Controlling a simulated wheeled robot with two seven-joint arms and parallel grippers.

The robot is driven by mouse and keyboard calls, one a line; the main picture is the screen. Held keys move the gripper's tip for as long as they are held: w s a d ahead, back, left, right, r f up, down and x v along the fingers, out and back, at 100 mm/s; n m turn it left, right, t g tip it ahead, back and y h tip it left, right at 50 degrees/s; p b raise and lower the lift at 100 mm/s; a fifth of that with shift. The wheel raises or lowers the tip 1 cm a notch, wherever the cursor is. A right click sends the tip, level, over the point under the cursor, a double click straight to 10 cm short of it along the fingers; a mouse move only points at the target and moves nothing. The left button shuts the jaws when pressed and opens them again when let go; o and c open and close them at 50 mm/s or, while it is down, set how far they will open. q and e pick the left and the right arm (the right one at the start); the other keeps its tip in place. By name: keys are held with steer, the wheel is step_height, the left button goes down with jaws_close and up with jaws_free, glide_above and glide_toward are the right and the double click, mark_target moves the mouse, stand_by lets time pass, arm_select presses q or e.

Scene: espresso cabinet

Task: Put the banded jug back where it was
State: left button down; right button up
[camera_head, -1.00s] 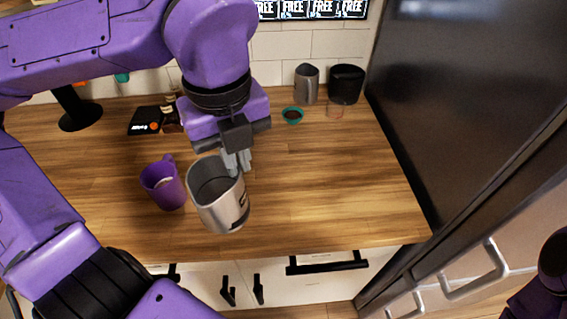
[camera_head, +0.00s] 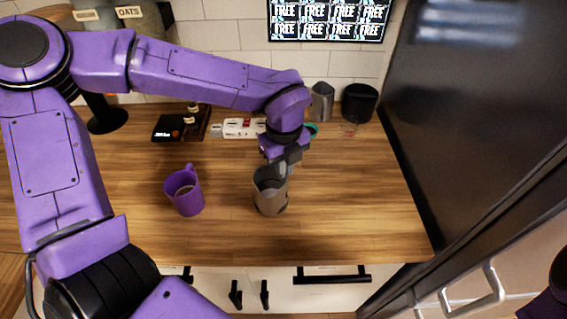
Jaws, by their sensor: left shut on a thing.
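A grey metal jug (camera_head: 270,197), with a darker patch low on its side, is over the middle of the counter, upright or nearly so. I take it for the banded jug, though no clear band shows. My left gripper (camera_head: 283,170) is shut on its far right rim. Whether the jug's base touches the wood cannot be told. A second grey metal jug (camera_head: 321,103) stands at the back near the wall. My right gripper is not in view; only a dark part of my right arm shows at the right edge.
A purple mug (camera_head: 185,196) stands left of the held jug. A black container (camera_head: 359,103), a small glass (camera_head: 348,129), a teal bowl (camera_head: 312,130) and a black scale (camera_head: 171,127) are at the back. The wooden counter (camera_head: 350,205) is clear at right. A tall dark panel (camera_head: 470,80) bounds it.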

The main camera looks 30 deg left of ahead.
arm_select(q)
steer(key=shift+w+d+f, duration=0.1)
steer(key=shift+w+f, duration=0.2)
steer(key=shift+f, duration=0.2)
steer(key=c, duration=1.2)
jaws_free()
steer(key=shift+s, duration=0.1)
steer(key=shift+r, duration=0.1)
steer(key=shift+r, duration=0.3)
steer(key=r, duration=0.4)
steer(key=r+b, duration=0.1)
steer(key=r, duration=0.6)
steer(key=shift+s+d+r+b, duration=0.2)
steer(key=shift+s+r+b, duration=0.1)
steer(key=shift+s+r, duration=0.05)
